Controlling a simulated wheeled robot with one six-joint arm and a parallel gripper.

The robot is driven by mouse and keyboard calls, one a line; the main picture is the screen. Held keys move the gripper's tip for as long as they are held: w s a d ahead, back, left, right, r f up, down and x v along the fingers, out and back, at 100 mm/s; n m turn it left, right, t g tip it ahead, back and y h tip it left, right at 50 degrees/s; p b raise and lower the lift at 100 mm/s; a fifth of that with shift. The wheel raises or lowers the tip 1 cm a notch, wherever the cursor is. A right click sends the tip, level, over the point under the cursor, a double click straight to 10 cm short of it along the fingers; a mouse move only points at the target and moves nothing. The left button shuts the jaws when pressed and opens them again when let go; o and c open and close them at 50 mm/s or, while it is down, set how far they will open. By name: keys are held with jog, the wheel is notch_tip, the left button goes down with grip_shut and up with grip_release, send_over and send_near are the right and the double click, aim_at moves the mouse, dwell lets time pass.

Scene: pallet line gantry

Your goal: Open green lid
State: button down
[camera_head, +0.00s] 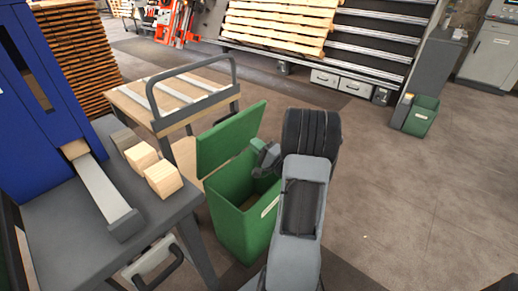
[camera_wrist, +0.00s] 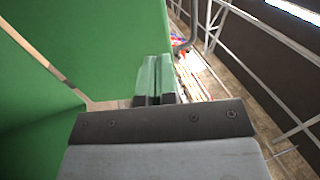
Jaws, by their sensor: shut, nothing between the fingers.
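The green lid (camera_head: 230,138) stands raised, close to upright, at the back left edge of the green bin (camera_head: 236,222). The bin's top is open and part of its inside shows. My gripper (camera_head: 262,158) is at the bin's opening, close to the lid's right side in the head view. In the wrist view the lid (camera_wrist: 90,50) fills the upper left as a green panel. My gripper's fingers (camera_wrist: 154,80) are together with nothing between them. I cannot tell whether they touch the lid. My arm hides the bin's right side.
A grey table (camera_head: 70,205) with wooden blocks (camera_head: 163,179) stands left of the bin. A wooden-topped cart (camera_head: 150,98) with a grey handle is behind it. A smaller green bin (camera_head: 421,116) stands at the right back. The floor (camera_head: 420,190) to the right is clear.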

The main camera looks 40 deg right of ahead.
aim_at(232, 124)
jog(key=b+x, duration=0.1)
jog(key=x, duration=0.8)
jog(key=shift+w+a+r+b, duration=0.1)
jog(key=shift+w+r+b, duration=0.05)
jog(key=shift+w+b, duration=0.25)
jog(key=shift+r, duration=0.1)
